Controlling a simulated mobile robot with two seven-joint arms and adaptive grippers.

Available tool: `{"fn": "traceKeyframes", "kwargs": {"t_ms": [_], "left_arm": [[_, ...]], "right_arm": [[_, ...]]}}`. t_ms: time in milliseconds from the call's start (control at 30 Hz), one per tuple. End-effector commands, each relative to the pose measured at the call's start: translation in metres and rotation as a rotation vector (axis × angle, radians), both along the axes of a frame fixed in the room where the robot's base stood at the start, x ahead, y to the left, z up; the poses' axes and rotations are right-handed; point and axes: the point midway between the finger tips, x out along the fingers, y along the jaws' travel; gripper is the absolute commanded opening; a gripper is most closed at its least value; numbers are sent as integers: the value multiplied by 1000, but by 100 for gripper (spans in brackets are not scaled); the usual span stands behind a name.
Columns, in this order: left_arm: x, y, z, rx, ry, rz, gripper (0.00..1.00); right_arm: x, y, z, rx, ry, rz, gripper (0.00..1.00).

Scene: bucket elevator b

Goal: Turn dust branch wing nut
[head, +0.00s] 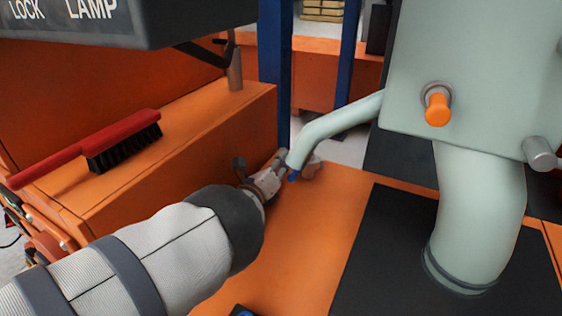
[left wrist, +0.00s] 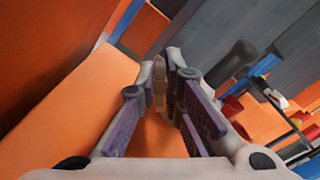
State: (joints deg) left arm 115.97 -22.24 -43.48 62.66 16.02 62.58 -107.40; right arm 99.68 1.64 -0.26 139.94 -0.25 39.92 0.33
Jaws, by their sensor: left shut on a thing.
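The dust branch (head: 335,122) is a pale green bent pipe that runs from the large pale green housing down to the left. My left gripper (head: 290,165) is at its lower end, partly hidden behind the pipe. A small dark blue part (head: 293,176) shows at that end. In the left wrist view my left gripper (left wrist: 165,75) has its two fingers close together at the tips, with a thin tan piece (left wrist: 160,88) between them. This piece appears to be the wing nut, mostly hidden by the fingers. My right gripper is not in view.
The pale green housing (head: 470,75) with an orange knob (head: 438,108) stands at the right, its thick pipe (head: 480,205) meeting a black plate (head: 390,270). A red-handled brush (head: 90,150) lies on the orange ledge at the left. A blue post (head: 275,70) rises behind the gripper.

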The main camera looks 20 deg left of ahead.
Motion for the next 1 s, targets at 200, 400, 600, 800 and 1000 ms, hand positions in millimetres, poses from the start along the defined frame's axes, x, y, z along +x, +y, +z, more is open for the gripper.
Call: {"fn": "traceKeyframes", "kwargs": {"t_ms": [200, 400, 600, 800, 1000], "left_arm": [[-1, 0, -2, 1, 3, -1, 0], [0, 0, -1, 1, 2, 0, 15], [-3, 1, -1, 1, 1, 2, 15], [-35, 8, -1, 3, 3, 4, 15], [-68, 13, -1, 2, 3, 1, 15]], "right_arm": [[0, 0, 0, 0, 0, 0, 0], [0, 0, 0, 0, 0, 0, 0], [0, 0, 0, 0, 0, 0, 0], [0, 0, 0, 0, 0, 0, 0], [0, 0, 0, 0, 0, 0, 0]]}}
